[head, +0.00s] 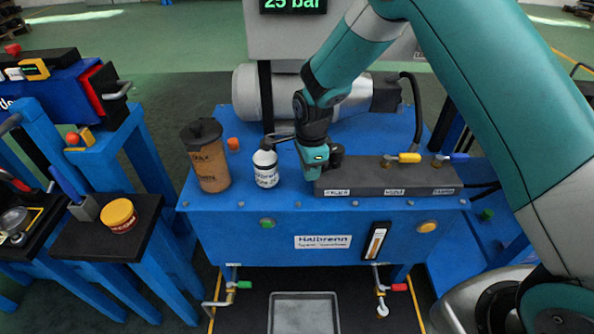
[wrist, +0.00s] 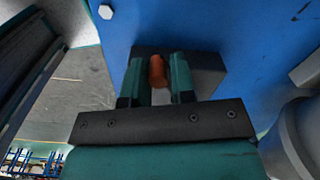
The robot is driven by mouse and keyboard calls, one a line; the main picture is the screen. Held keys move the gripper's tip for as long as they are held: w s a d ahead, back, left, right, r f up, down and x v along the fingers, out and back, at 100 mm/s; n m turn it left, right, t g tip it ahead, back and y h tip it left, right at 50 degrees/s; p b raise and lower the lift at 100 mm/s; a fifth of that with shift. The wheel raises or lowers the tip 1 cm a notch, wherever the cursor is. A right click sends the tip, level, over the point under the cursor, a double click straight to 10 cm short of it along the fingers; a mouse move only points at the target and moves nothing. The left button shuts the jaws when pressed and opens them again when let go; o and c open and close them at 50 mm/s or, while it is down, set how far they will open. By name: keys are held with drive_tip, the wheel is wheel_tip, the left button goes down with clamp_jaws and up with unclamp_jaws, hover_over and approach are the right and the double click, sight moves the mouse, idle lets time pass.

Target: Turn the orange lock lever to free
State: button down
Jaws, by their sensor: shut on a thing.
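The orange lock lever (wrist: 157,72) shows in the wrist view as a short orange piece between the two teal fingers of my gripper (wrist: 156,82). The fingers are shut on it, in front of a dark block (wrist: 208,72) on a blue surface. In the head view my gripper (head: 315,162) is low at the left end of a dark valve block (head: 375,177) on the blue bench. My gripper and wrist hide the lever there. How far the lever is turned cannot be told.
A yellow lever (head: 408,158) and a blue lever (head: 454,157) stand on the same block, right of my gripper. A white bottle (head: 265,169) and a brown canister (head: 208,163) stand close on the left. A grey cylinder (head: 300,93) lies behind. A grey tray (head: 303,300) is below.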

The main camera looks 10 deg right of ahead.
drive_tip(key=shift+s+d+f, duration=0.1)
drive_tip(key=shift+s+d, duration=0.05)
drive_tip(key=shift+d, duration=0.05)
drive_tip(key=c, duration=1.1)
unclamp_jaws()
drive_tip(key=shift+o, duration=0.2)
drive_tip(key=shift+a, duration=0.1)
wheel_tip(320, 180, up, 18)
drive_tip(key=p, duration=0.1)
drive_tip(key=shift+f, duration=0.25)
